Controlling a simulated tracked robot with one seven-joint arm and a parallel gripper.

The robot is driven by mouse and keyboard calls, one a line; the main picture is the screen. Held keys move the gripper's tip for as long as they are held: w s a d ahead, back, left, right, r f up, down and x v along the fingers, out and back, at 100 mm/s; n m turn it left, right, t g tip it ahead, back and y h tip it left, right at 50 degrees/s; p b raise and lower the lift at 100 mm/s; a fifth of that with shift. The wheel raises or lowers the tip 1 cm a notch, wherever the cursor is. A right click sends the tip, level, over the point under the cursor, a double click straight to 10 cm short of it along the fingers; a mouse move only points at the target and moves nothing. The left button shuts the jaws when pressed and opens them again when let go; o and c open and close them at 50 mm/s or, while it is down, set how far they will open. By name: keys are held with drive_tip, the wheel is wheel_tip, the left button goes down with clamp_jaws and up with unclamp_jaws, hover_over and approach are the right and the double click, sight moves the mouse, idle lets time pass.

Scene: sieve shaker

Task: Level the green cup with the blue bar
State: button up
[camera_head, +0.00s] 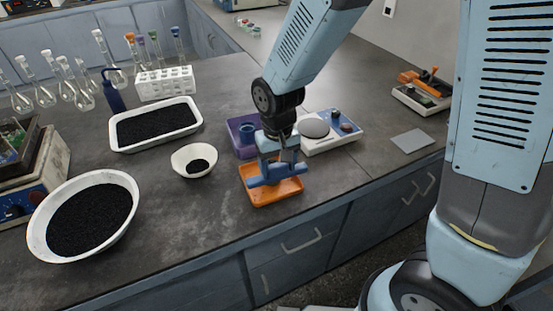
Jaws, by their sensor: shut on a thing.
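My gripper (277,162) points down over the orange tray (266,201) near the front of the bench. It is shut on the blue bar (266,181), which lies roughly level across the tray, low over it. I cannot tell whether the bar touches anything beneath it. I cannot make out the green cup; the gripper and bar cover much of the orange tray. A purple tray (234,126) stands just behind, with a small dark blue vessel (247,130) in it.
A white balance (345,138) stands right of the gripper. A white bowl (195,150) with some black grains, a white tray (196,115) and a large bowl (37,235) of black grains stand left. A grey plate (412,141) lies right. The bench front edge is close.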

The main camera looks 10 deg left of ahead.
drive_tip(key=shift+w+a, duration=2.2)
drive_tip(key=shift+w, duration=2.25)
wheel_tip(320, 180, up, 6)
